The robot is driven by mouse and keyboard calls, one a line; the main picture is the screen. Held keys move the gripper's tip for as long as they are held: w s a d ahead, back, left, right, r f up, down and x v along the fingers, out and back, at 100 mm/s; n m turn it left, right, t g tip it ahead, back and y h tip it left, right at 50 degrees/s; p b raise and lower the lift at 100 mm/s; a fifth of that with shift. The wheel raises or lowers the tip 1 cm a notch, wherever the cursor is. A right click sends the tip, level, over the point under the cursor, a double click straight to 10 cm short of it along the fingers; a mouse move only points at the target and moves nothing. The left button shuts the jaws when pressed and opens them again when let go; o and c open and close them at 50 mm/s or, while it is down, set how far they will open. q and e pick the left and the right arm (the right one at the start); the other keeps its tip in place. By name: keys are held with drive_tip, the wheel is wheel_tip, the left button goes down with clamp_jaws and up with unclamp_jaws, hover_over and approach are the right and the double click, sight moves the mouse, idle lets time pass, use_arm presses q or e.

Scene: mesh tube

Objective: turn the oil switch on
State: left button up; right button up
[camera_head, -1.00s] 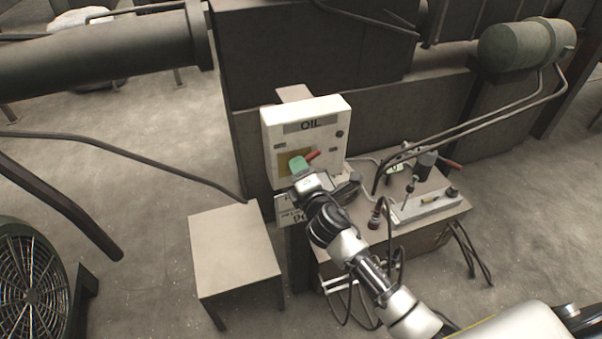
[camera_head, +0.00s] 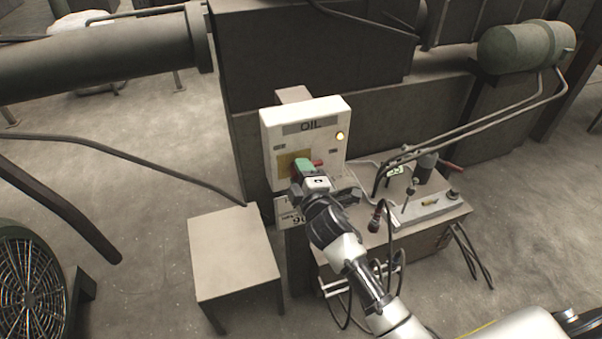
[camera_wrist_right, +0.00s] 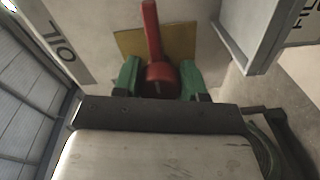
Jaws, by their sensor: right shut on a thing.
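The white oil switch box (camera_head: 331,115) stands upright with an "OIL" label, and a round lamp (camera_head: 340,136) on its front glows yellow. The red switch handle (camera_wrist_right: 152,40) sits over a yellow plate (camera_wrist_right: 181,41); in the head view only a bit of the red handle (camera_head: 317,163) shows past my gripper. My right gripper (camera_head: 303,168), with green fingers, is at the switch. In the wrist view its fingers (camera_wrist_right: 160,80) are on both sides of the red hub, shut on it. My left gripper is not in view.
A small beige table (camera_head: 235,250) stands left of the box. A workbench (camera_head: 440,220) with tools, hoses and a grey block is to the right. Dark pipes and a fan (camera_head: 30,285) are at the left. Bare floor lies between the fan and the small table.

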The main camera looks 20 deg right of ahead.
idle(0.3)
drive_tip(key=o, duration=0.9)
drive_tip(key=shift+s, duration=0.15)
drive_tip(key=s, duration=0.5)
drive_tip(key=s+b, duration=0.1)
drive_tip(key=s, duration=0.4)
drive_tip(key=shift+s+d+b, duration=0.2)
drive_tip(key=shift+s+b, duration=0.1)
drive_tip(key=shift+f, duration=0.1)
